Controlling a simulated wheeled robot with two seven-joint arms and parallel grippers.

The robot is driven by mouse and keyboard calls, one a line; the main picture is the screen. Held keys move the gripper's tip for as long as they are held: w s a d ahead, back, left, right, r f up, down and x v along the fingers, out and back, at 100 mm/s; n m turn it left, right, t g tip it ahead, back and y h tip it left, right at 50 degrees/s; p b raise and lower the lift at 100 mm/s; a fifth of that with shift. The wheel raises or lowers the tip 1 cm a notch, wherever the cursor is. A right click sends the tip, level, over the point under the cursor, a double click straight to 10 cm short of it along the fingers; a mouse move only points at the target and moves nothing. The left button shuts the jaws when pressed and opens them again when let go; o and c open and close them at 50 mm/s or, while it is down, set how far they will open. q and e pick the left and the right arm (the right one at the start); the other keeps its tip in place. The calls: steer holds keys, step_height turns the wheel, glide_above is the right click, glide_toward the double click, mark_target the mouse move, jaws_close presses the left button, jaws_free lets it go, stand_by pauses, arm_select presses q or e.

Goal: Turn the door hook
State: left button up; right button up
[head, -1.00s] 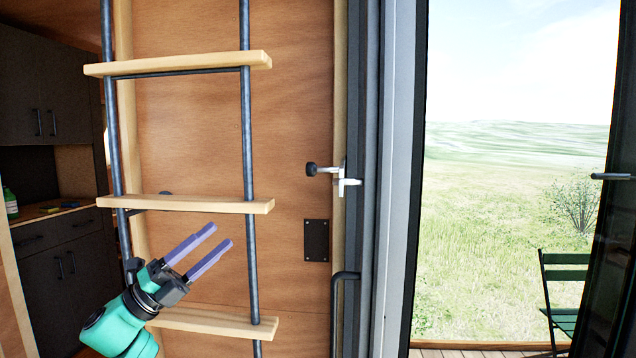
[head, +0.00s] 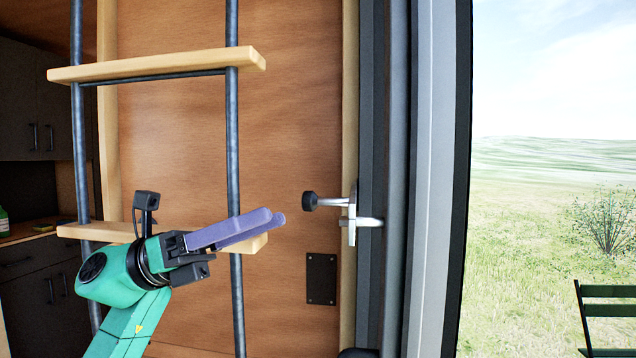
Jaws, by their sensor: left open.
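The door hook (head: 328,202) is a silver metal lever with a black round knob at its left end. It sits on the wooden wall edge beside the dark door frame, with a silver bracket (head: 352,218) and a short pin reaching right to the frame. My left gripper (head: 272,221) has two purple fingers pointing right, in front of the ladder. In the picture the fingertips are left of and slightly below the knob, apart from it. The jaws are open and empty. My right gripper is not in view.
A ladder with wooden rungs (head: 150,68) and dark metal rails (head: 232,130) stands close around my left gripper. A black plate (head: 321,279) is on the wall below the hook. The glass doorway to the right shows grass and a green chair (head: 610,308).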

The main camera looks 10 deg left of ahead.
mark_target(318, 201)
arm_select(q)
steer(key=p+x, duration=0.1)
steer(key=x, duration=0.4)
steer(key=w+p+x, duration=0.1)
steer(key=x, duration=0.1)
steer(key=shift+d+r+p, duration=0.1)
steer(key=shift+d+p, duration=0.15)
steer(key=shift+p, duration=0.1)
steer(key=shift+d, duration=0.2)
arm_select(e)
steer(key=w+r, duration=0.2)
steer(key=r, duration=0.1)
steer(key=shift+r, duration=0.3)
arm_select(q)
steer(key=shift+c, duration=0.6)
jaws_close()
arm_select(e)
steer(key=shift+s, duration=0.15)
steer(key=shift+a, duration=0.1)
